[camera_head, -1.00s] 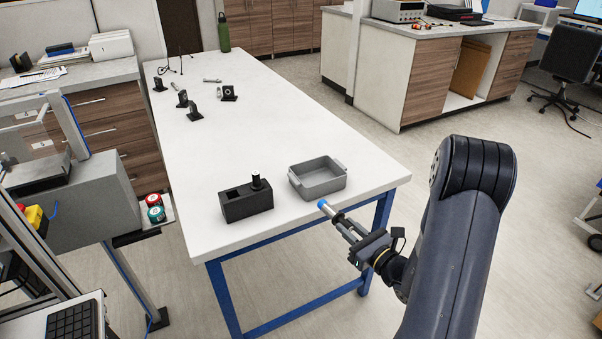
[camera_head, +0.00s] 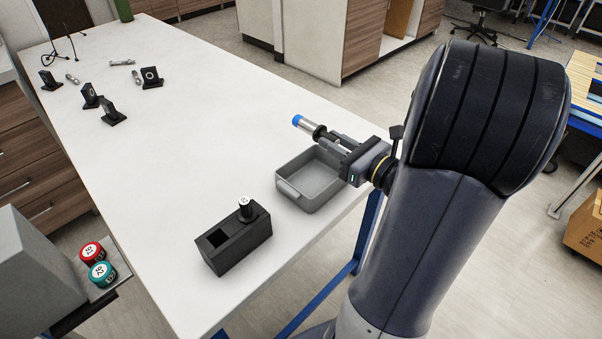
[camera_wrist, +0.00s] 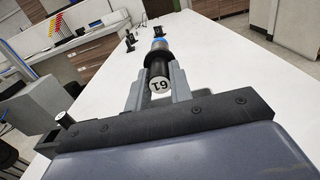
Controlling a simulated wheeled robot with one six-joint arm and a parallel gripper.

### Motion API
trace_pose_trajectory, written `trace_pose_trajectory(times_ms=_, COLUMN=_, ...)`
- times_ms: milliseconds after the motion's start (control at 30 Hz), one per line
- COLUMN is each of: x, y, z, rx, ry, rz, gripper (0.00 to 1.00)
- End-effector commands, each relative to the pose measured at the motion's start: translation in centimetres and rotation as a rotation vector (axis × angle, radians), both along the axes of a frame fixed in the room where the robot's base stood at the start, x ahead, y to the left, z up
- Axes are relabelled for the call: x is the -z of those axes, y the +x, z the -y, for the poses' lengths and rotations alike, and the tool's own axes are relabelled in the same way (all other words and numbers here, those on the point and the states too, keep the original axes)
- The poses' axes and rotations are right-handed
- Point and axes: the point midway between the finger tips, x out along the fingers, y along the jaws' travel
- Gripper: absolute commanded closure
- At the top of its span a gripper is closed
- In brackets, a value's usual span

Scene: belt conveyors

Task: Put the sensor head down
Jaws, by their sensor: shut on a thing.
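The sensor head (camera_head: 308,127) is a short silver and black cylinder with a blue tip. My gripper (camera_head: 334,143) is shut on it and holds it above the far side of the grey tray (camera_head: 290,190), blue tip pointing left. A black two-slot holder (camera_head: 240,250) stands on the white table left of the tray.
The white table (camera_head: 200,120) is clear in the middle. Several black brackets (camera_head: 110,112) and small silver parts (camera_head: 122,62) lie at its far left. A red button (camera_head: 92,252) and a green button (camera_head: 102,274) are on a box off the table's left edge.

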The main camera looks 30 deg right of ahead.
Motion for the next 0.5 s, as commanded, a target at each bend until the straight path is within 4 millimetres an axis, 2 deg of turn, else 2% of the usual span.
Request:
trace_pose_trajectory(times_ms=300, x=4.9, y=-0.1, z=0.0, rx=0.002, ry=0.006, rz=-0.002, gripper=1.0)
trace_pose_trajectory(times_ms=500, x=6.3, y=-0.1, z=0.0, rx=0.001, ry=0.003, rz=-0.002, gripper=1.0)
